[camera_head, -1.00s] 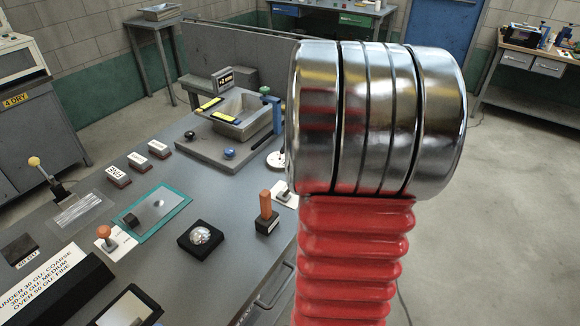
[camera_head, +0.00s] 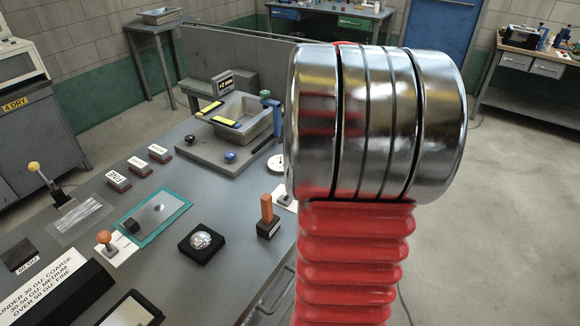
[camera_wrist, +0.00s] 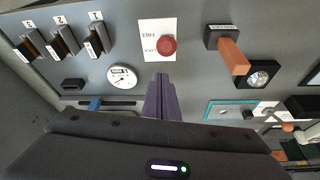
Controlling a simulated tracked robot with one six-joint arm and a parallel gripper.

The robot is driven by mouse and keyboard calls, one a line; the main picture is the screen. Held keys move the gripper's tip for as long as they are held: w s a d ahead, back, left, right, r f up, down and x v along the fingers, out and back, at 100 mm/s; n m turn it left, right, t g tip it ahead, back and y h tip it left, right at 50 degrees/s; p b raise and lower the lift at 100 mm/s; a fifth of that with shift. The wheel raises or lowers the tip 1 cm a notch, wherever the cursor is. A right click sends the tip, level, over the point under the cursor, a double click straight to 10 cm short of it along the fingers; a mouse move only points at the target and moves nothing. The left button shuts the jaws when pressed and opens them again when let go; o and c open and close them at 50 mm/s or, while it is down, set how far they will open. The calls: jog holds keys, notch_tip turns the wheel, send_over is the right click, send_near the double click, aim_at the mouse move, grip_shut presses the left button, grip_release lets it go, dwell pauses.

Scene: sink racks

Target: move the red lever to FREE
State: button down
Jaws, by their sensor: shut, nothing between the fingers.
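The red lever shows in the wrist view as a round red knob (camera_wrist: 167,46) seen nearly from above. The knob sits beside the lower label. My gripper (camera_wrist: 159,78) is shut and empty, its dark purple fingers just below the card in the wrist view, apart from the knob in the picture.
Near the lever are an orange handle on a dark block (camera_wrist: 235,57), a glass dome in a black box (camera_wrist: 260,73) and a round gauge (camera_wrist: 122,76). Several dark labelled blocks (camera_wrist: 62,40) stand left. A sink tray (camera_head: 243,115) stands at the bench's back. Bare bench surface (camera_head: 225,190) lies between.

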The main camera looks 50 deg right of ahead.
jog(key=s+r, duration=0.4)
jog(key=s, duration=0.2)
jog(key=shift+s+d+r, duration=0.25)
jog(key=shift+s+r, duration=0.1)
jog(key=w+a+r, duration=0.2)
jog(key=a, duration=2.6)
jog(key=s+a+f+t, duration=0.1)
jog(key=s+a, duration=0.3)
jog(key=a, duration=0.4)
jog(key=shift+s+a, duration=0.35)
jog(key=shift+s, duration=0.05)
